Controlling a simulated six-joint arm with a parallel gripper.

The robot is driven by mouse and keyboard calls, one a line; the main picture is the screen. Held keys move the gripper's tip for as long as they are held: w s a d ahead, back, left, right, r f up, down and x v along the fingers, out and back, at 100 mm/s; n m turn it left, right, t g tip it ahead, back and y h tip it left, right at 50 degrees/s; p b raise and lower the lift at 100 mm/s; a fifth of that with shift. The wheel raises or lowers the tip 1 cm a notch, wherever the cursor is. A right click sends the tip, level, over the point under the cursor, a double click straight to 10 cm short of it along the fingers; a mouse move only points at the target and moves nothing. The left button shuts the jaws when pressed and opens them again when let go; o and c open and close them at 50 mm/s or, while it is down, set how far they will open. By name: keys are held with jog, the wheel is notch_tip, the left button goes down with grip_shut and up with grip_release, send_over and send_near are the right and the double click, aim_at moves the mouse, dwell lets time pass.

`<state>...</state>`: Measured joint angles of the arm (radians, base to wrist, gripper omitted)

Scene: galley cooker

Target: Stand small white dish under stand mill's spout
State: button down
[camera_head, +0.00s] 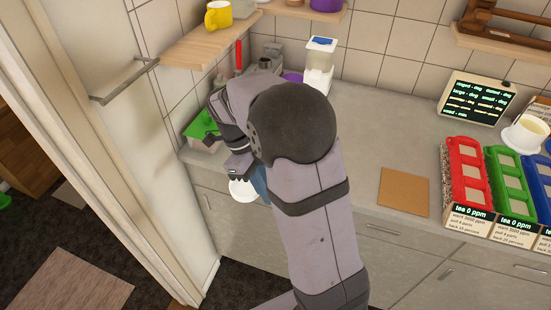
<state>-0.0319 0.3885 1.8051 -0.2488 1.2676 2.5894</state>
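A small white dish (243,191) shows just below my gripper (240,176), partly hidden by it and by my arm. The dish appears in front of the counter's front edge with nothing visible under it, so my gripper seems shut on it. The finger contact itself is hidden. A white upright appliance with a blue-topped clear container (319,62) stands at the back of the counter and may be the stand mill. My arm covers its lower part, and I cannot make out a spout. The dish is apart from it, nearer the front left.
A green-topped container (203,125) sits at the counter's left end, near my gripper. A grey metal device (268,60) stands behind my arm. A shelf with a yellow mug (218,15) overhangs the back left. Counter around the brown board (404,192) is clear; coloured racks (468,172) stand right.

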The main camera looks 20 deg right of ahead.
jog(key=m, duration=0.2)
jog(key=m+y, duration=0.1)
jog(key=shift+s+d+g+b, duration=0.3)
jog(key=shift+s, duration=0.1)
jog(key=w+d+p, duration=0.8)
jog(key=w+d, duration=0.4)
jog(key=shift+w+d, duration=0.35)
jog(key=shift+d, duration=0.05)
notch_tip(320, 180, down, 3)
jog(key=shift+r+p, duration=0.1)
jog(key=shift+p, duration=1.15)
jog(key=shift+f, duration=0.35)
jog(key=shift+f, duration=0.15)
